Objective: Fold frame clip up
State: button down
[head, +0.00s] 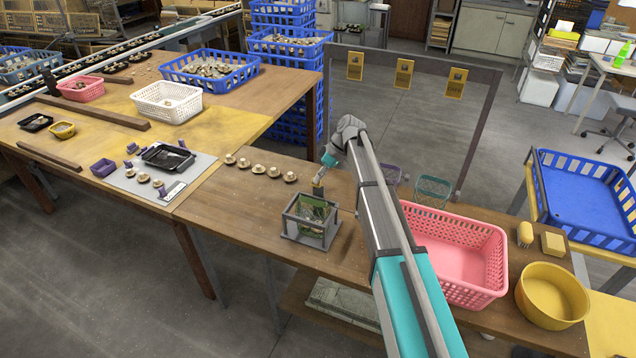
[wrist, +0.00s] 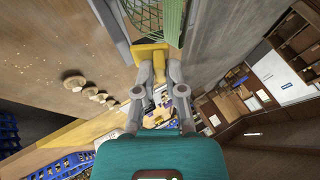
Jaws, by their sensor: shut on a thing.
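A grey frame (head: 290,234) stands on the wooden bench with a green net bag (head: 314,212) inside it. The bag's green mesh (wrist: 172,22) also shows at the top of the wrist view, beside a grey bar of the frame (wrist: 108,28). A yellow clip (wrist: 150,50) lies between my fingertips. My gripper (wrist: 159,66) is shut on it at the frame's edge. In the head view my gripper (head: 321,174) is just above the frame's back side. The clip's hinge is not clear in either view.
Several mushrooms (head: 259,169) lie in a row left of the frame. A pink basket (head: 480,292) and a yellow bowl (head: 552,297) stand to the right, beyond my arm. A grey rack with yellow cards (head: 404,72) rises behind the bench.

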jog(key=shift+w+d+f+m+g+y+b, duration=0.15)
jog(key=shift+w+g+y+b, duration=0.15)
jog(key=shift+g+b, duration=0.25)
jog(key=shift+w+d+m+g+y+b, duration=0.1)
jog(key=shift+w+m+g+y+b, duration=0.15)
jog(key=shift+g+b, duration=0.25)
jog(key=shift+g, duration=0.35)
jog(key=c, duration=0.7)
grip_release()
jog(key=shift+w, duration=0.1)
jog(key=shift+r, duration=0.2)
jog(key=shift+s, duration=0.2)
